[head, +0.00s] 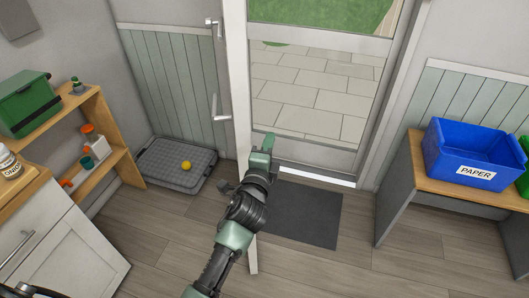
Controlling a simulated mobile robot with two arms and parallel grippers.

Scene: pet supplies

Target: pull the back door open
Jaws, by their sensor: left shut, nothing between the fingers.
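The back door (236,70) is a white leaf swung into the room and seen almost edge-on. Its lower end reaches over the floor below the doorway. A lever handle (214,106) sticks out on its left side, with another metal fitting (212,24) higher up. My left gripper (268,142) is shut and empty, just right of the leaf and in front of the doorway. I cannot tell whether it touches the leaf. My left arm hides part of the leaf's lower edge. My right gripper is not in view.
A dark mat (305,215) lies before the doorway, which shows paving and grass outside. A grey tray (160,165) with a yellow ball (186,165) is on the floor at left. A wooden shelf (110,115) and white cabinet (75,245) stand left; a bench with a blue paper bin (455,145) stands right.

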